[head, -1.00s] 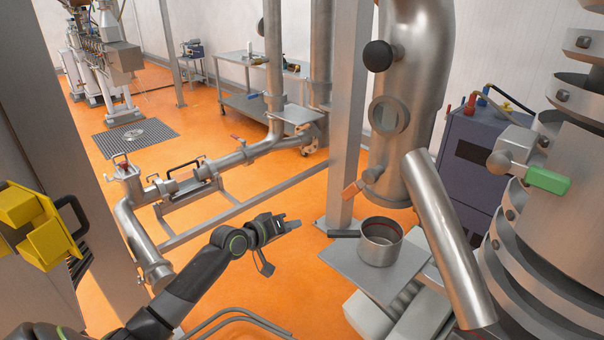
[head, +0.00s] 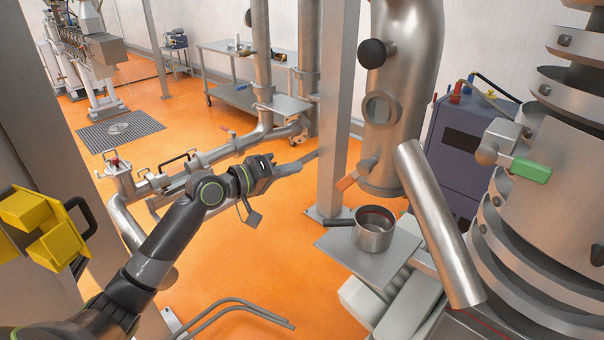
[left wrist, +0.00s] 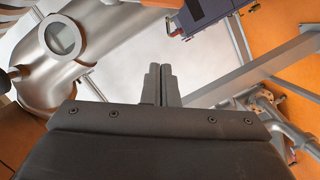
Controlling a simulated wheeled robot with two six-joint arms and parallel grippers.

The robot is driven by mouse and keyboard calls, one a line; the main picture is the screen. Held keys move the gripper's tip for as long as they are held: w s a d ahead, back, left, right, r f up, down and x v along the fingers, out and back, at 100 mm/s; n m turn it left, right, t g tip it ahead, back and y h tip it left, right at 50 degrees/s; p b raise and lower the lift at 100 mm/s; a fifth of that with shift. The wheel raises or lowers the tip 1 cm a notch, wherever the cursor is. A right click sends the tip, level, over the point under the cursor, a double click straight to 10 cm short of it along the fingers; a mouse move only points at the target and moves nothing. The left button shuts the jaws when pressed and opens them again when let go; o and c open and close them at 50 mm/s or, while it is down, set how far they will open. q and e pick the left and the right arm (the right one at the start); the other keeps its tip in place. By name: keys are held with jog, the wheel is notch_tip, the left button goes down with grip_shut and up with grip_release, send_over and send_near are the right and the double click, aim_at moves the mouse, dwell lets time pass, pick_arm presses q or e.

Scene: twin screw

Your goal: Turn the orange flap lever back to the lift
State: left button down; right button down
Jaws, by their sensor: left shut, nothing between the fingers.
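The orange flap lever (head: 346,182) sticks out to the lower left from the base of the vertical steel pipe (head: 404,120), below its round sight glass. My left gripper (head: 299,166) is shut and empty, to the left of the lever and apart from it, with the steel post near its tips. In the left wrist view its closed fingers (left wrist: 161,86) point up the picture, with the sight glass (left wrist: 63,38) at the upper left. I cannot make out the orange lever clearly in that view. My right gripper is not in view.
A steel post (head: 337,110) stands just left of the pipe. A steel pot (head: 374,229) with a handle sits on a plate (head: 335,243) below the lever. An angled steel chute (head: 440,225) comes down at the right. A green-handled lever (head: 531,170) is farther right.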

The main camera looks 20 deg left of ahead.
aim_at(356, 175)
pick_arm(q)
jog(key=w+d+f+b, duration=0.3)
jog(key=w+d+b, duration=0.1)
jog(key=w+d, duration=0.2)
jog(key=shift+d+f, duration=0.3)
jog(key=shift+d, duration=0.5)
jog(key=shift+w, duration=0.1)
